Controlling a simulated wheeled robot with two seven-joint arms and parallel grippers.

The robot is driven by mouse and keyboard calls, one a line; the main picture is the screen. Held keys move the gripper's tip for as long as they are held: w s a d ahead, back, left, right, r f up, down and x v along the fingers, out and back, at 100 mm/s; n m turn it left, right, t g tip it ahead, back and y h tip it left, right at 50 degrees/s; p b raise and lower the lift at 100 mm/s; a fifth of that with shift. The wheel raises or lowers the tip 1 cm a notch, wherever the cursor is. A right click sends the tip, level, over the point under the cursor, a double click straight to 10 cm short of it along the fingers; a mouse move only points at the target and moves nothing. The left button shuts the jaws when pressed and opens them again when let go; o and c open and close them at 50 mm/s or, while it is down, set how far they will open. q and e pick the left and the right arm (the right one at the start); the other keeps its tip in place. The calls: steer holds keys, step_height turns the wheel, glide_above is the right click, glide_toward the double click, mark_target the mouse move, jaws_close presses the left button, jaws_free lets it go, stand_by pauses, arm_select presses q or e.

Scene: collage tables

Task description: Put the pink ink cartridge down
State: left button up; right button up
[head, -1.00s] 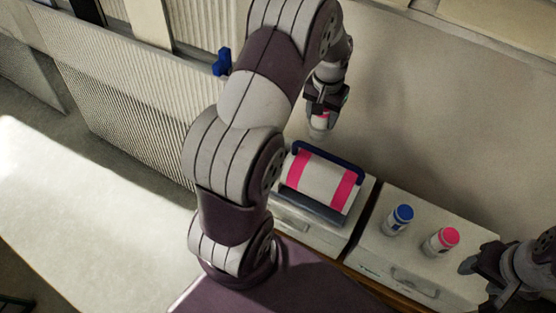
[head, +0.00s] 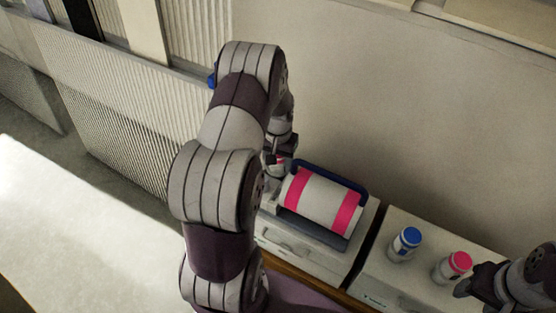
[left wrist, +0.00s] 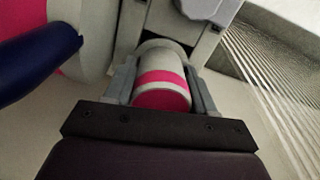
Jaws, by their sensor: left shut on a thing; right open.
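The pink ink cartridge (left wrist: 162,82), white with a pink band and a pink end, is between the fingers of my left gripper (left wrist: 160,90) in the left wrist view. In the head view my left gripper (head: 277,157) is beside the far left end of the printing roller, mostly hidden by my own arm. Whether the cartridge touches a surface cannot be told. My right gripper (head: 470,286) is open and empty, close to a pink-capped bottle (head: 453,266) at the right.
The white roller (head: 318,196) with pink bands and a dark blue frame (head: 318,170) sits on a white drawer unit (head: 290,243). A blue-capped bottle (head: 404,244) stands on the neighbouring unit (head: 408,220). A ribbed panel (head: 105,100) stands at the left.

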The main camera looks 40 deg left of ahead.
arm_select(q)
steer(key=o, duration=1.1)
steer(key=shift+f, duration=0.1)
steer(key=shift+o, duration=0.2)
steer(key=r+p, duration=0.1)
steer(key=r, duration=0.3)
steer(key=r+p, duration=0.1)
steer(key=r, duration=0.3)
steer(key=r+p, duration=0.1)
steer(key=r, duration=0.3)
steer(key=shift+d+r, duration=0.25)
steer(key=shift+d, duration=0.05)
steer(key=s+d+r+m+t, duration=0.1)
steer(key=s+d+r+m, duration=0.2)
steer(key=s+d, duration=0.8)
steer(key=d+r, duration=0.1)
steer(key=d, duration=0.4)
steer(key=shift+s, duration=0.4)
